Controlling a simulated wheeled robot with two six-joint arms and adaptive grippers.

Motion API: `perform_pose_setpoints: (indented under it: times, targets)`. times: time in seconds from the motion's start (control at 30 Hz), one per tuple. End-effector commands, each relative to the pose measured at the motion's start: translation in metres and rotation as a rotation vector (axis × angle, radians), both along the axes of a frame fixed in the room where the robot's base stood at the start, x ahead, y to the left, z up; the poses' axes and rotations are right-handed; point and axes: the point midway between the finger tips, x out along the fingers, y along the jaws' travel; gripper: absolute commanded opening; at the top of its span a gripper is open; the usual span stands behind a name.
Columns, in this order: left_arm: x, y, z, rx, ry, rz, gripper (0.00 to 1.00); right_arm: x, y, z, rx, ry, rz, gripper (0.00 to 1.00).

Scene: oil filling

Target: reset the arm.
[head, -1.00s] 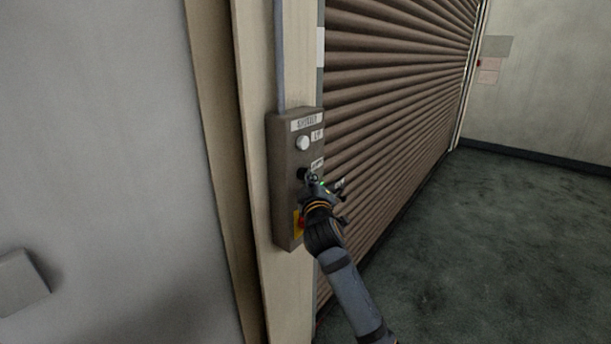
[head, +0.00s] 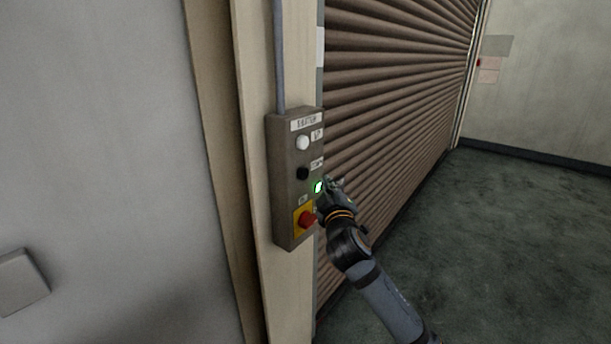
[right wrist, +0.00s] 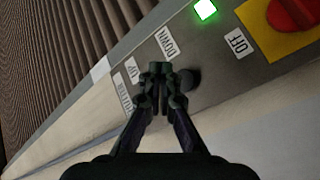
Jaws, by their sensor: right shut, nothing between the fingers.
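My right gripper (head: 328,184) is shut and empty, just right of the shutter control box (head: 283,190) in the head view. In the right wrist view the shut fingertips (right wrist: 159,72) point at the box face and hide part of it. The box has a white button (head: 302,143) by the UP label, a black button (head: 302,173) below it, a lit green light (head: 318,187) and a red knob (head: 306,220) on a yellow plate. The red knob also shows in the right wrist view (right wrist: 292,14). My left gripper is not in view.
The brown roller shutter (head: 395,90) is down behind and right of the box. The box is fixed to a cream door frame (head: 253,100). A grey wall (head: 100,150) stands at left. The dark floor (head: 500,240) at right is clear.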

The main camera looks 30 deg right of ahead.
Motion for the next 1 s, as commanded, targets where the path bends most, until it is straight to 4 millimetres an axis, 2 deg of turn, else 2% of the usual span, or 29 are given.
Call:
perform_pose_setpoints:
  times: [0.2, 0.67, 0.73, 0.77, 0.87, 0.97, 1.0]
  targets:
    - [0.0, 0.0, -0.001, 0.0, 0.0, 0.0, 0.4, -0.012, -0.004, 0.0, -0.001, 0.001, 0.003, 0.0]
    - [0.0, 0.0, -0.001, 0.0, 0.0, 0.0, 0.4, -0.012, -0.004, 0.0, 0.001, 0.0, 0.002, 0.0]
    - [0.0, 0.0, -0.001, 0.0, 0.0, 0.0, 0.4, -0.01, -0.005, -0.007, 0.007, 0.013, 0.001, 0.0]
    - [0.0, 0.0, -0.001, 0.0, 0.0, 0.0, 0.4, -0.007, -0.007, -0.015, 0.013, 0.026, 0.0, 0.0]
    - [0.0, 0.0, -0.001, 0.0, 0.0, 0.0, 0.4, 0.006, -0.019, -0.066, 0.055, 0.11, -0.005, 0.0]
    - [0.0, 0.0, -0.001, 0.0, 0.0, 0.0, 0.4, 0.016, -0.032, -0.151, 0.123, 0.238, -0.011, 0.0]
    - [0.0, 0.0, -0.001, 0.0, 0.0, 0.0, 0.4, 0.016, -0.036, -0.187, 0.154, 0.29, -0.014, 0.0]
